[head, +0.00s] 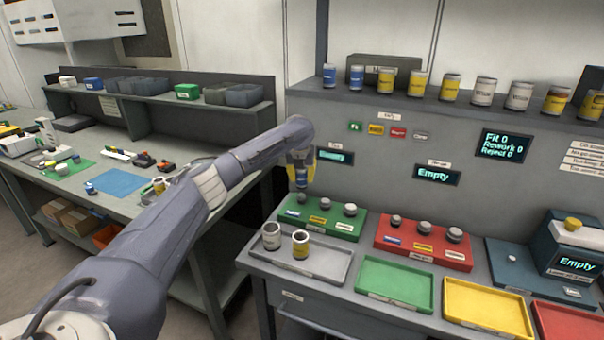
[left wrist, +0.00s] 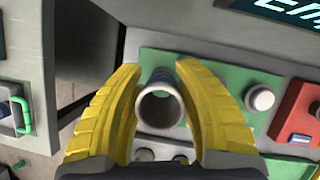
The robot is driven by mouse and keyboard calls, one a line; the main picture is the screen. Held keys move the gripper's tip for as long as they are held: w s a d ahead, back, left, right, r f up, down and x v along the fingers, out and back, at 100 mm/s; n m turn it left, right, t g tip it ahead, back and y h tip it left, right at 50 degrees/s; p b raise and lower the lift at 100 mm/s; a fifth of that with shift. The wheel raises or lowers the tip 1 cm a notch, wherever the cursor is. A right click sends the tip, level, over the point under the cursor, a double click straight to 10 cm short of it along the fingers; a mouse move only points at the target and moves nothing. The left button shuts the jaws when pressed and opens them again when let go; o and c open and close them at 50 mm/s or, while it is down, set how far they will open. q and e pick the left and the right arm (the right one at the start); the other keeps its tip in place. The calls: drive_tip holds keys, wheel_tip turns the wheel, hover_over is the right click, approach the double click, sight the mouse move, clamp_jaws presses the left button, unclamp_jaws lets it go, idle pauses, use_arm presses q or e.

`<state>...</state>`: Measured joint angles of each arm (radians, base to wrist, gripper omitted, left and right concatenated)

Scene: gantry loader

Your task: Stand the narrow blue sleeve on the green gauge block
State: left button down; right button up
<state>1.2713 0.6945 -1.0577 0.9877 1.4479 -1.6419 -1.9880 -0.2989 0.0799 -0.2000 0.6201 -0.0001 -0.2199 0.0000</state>
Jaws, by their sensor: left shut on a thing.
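My left gripper (head: 301,172) is shut on the narrow blue sleeve (head: 301,180) and holds it over the left end of the green gauge block (head: 338,228). In the left wrist view the yellow fingers (left wrist: 158,68) stand on either side of the sleeve's pale round rim (left wrist: 143,108), with its open bore facing the camera. The green block (left wrist: 245,77) lies beyond it there. The block carries a row of grey posts, the right one (head: 350,209) clear of the gripper. I cannot tell whether the sleeve touches the left post. My right gripper is not in view.
A grey tray (head: 325,277) with two upright sleeves (head: 271,237) is in front of the green block. A red gauge block (head: 455,258) stands to its right. Green (head: 396,285) and yellow (head: 487,307) trays lie in front. Several sleeves line the shelf above.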

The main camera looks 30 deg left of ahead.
sight(301, 173)
use_arm(q)
drive_tip(key=shift+f, duration=2.05)
drive_tip(key=shift+f, duration=0.25)
drive_tip(key=c, duration=0.9)
unclamp_jaws()
drive_tip(key=shift+f, duration=0.1)
drive_tip(key=shift+o, duration=0.2)
drive_tip(key=v, duration=1.2)
